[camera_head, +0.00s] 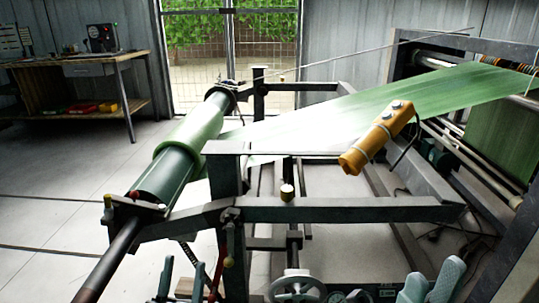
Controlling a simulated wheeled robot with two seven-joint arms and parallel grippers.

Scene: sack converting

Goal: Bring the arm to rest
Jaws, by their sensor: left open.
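My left gripper (181,277) shows at the bottom edge, left of centre, with its two grey fingers pointing up and apart. It is open, with nothing seen between the fingers. My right gripper (433,274) shows at the bottom edge, right of centre. Its two pale blue-grey fingers stand apart at the tips, and I see nothing held. Both arms behind the grippers are out of the picture. Both grippers appear in front of the dark metal unwind frame (345,209); their exact distance from it cannot be told.
A roller with green film (190,140) slants along the frame's left side. The green web (440,92) runs right into the machine. A yellow pendant (376,138) stands above the frame. A handwheel (298,288) sits between the grippers. A workbench (75,62) stands back left; floor there is clear.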

